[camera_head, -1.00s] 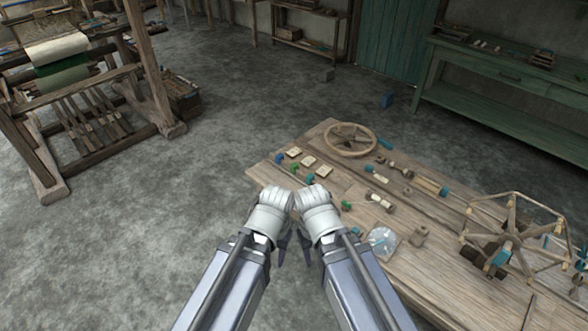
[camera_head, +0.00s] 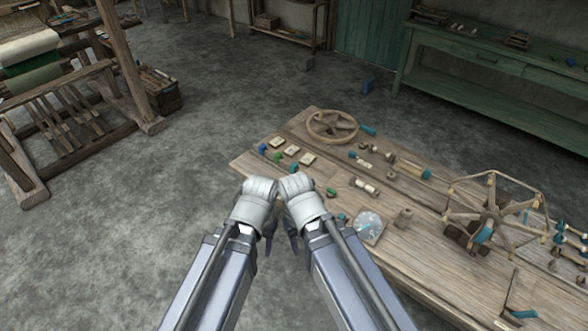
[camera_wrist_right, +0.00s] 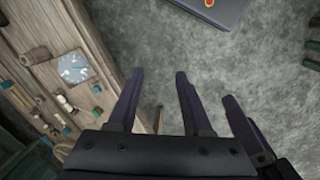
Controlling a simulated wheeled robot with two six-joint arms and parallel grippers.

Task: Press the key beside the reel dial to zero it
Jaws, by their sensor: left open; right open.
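The round dial (camera_head: 368,226), with a pale blue-grey face and a pointer, lies on the wooden table near its front edge. It also shows in the right wrist view (camera_wrist_right: 73,67). A small teal piece (camera_head: 343,218) sits just left of the dial; I cannot tell whether it is the key. The spoked wooden reel (camera_head: 491,212) stands farther right. My left gripper (camera_head: 268,243) and right gripper (camera_head: 291,241) hang close together before the table's front edge, left of the dial and apart from it. Both are open and empty; the right fingers show clearly in the wrist view (camera_wrist_right: 158,76).
The table (camera_head: 430,258) also carries a wooden wheel (camera_head: 332,126), pale square tiles (camera_head: 292,150), spools (camera_head: 365,185) and a small wooden block (camera_head: 404,217). A loom (camera_head: 75,110) stands at left, a green bench (camera_head: 490,95) behind.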

